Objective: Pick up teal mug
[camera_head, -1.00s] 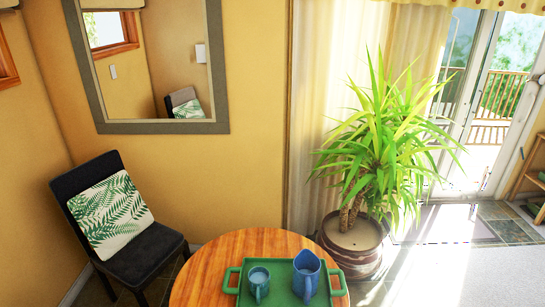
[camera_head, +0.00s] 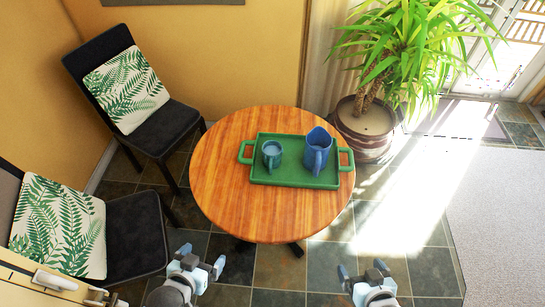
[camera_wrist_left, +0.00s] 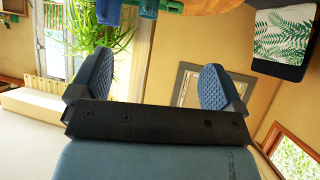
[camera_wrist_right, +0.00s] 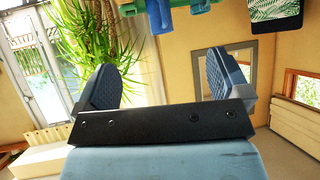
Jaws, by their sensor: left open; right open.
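The teal mug (camera_head: 272,154) stands upright on the left part of a green tray (camera_head: 290,180) on the round wooden table. A blue pitcher (camera_head: 317,150) stands on the tray to its right. My left gripper (camera_head: 202,266) is open and empty, low in the head view, in front of the table and apart from it. My right gripper (camera_head: 362,270) is open and empty, to the right of the table's front edge. The left wrist view shows the open fingers (camera_wrist_left: 157,85); the right wrist view also shows open fingers (camera_wrist_right: 165,82).
The round table (camera_head: 230,215) has bare wood left of and in front of the tray. A black chair (camera_head: 150,110) stands behind left, another chair (camera_head: 130,235) at the left. A potted plant (camera_head: 365,125) stands behind right. The floor at the right is clear.

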